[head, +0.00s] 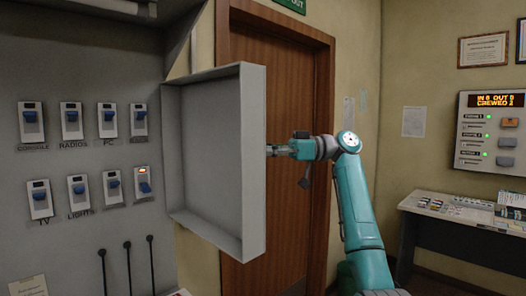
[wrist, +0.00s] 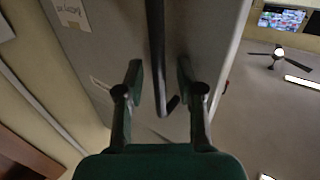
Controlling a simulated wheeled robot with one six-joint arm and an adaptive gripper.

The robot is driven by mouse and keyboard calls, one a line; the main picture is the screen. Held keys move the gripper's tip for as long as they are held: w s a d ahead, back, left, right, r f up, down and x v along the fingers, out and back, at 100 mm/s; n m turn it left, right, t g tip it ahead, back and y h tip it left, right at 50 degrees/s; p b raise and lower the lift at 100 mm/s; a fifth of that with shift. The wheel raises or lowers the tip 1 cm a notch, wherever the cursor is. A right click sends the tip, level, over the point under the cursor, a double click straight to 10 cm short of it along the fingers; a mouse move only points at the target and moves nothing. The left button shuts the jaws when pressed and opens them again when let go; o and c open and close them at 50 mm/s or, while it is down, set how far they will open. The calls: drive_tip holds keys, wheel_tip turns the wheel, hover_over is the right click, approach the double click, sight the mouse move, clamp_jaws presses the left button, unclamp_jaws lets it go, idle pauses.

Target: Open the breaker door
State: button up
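The breaker door (head: 212,150) is a grey shallow box-shaped panel, swung well out from the breaker panel (head: 90,152), with its hollow inner side facing the head camera. My gripper (head: 275,151) is on the door's far, outer side, partly hidden by the door's edge. In the wrist view a dark bar handle (wrist: 155,40) runs along the door's outer face (wrist: 205,30). My gripper's two fingers (wrist: 158,76) stand apart on either side of the handle, with a visible gap on each side. They do not appear to grip it.
Blue breaker switches (head: 72,116) in two labelled rows are exposed on the panel. A wooden door (head: 280,85) stands behind the breaker door and my arm. At right are a desk (head: 460,230) and a wall unit with a lit display (head: 494,101).

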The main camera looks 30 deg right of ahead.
drive_tip(key=v, duration=1.2)
